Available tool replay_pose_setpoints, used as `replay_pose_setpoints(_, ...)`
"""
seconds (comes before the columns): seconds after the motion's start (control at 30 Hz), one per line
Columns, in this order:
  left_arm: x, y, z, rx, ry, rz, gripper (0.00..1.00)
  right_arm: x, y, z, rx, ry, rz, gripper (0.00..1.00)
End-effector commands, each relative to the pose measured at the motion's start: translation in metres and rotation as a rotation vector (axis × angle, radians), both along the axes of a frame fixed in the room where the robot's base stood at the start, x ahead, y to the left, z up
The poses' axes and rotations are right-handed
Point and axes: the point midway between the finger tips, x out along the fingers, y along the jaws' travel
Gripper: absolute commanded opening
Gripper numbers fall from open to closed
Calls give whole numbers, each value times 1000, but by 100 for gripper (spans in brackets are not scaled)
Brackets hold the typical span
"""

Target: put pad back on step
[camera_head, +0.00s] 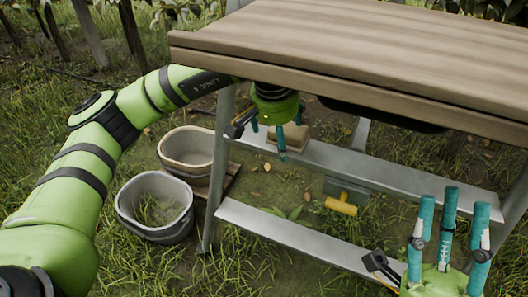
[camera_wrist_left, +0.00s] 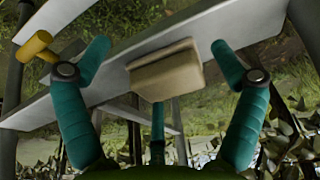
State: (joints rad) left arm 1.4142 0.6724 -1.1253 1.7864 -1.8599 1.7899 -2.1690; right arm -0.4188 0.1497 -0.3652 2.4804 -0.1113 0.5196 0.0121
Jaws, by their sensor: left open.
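The tan pad (camera_head: 290,139) shows at the upper grey step (camera_head: 345,168) under the wooden top, partly hidden by my left gripper. In the left wrist view the block-like pad (camera_wrist_left: 166,72) overlaps the step (camera_wrist_left: 108,85); I cannot tell whether it lies flat there. My left gripper (camera_head: 277,140) reaches under the top, its teal fingers pointing down. Its two side fingers (camera_wrist_left: 158,55) are spread open on either side of the pad, apart from it. A third finger is below the pad, perhaps touching. My right gripper (camera_head: 452,205) is open and empty, fingers up, at lower right.
The wooden top (camera_head: 370,40) overhangs the steps. A lower step (camera_head: 290,235) runs beneath. A yellow-handled tool (camera_head: 341,207) is below the upper step.

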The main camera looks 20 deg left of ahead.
Motion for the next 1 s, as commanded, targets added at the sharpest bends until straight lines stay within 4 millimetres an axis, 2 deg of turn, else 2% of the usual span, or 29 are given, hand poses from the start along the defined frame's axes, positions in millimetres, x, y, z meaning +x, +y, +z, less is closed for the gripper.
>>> replay_pose_setpoints(0.2, -45, 2, 1, 2, -1, -3, 94, 2, 4, 2, -19, 29, 0, 40)
replay_pose_setpoints(0.4, -74, 3, 0, 0, -1, 1, 94, 4, 6, 3, -30, 47, -1, 40)
replay_pose_setpoints(0.6, -85, 3, 0, 1, 0, 1, 94, 5, 6, 3, -34, 53, -2, 40)
replay_pose_setpoints(1.0, -85, 3, 0, -1, 0, 2, 94, 4, 6, 4, -32, 52, -1, 40)
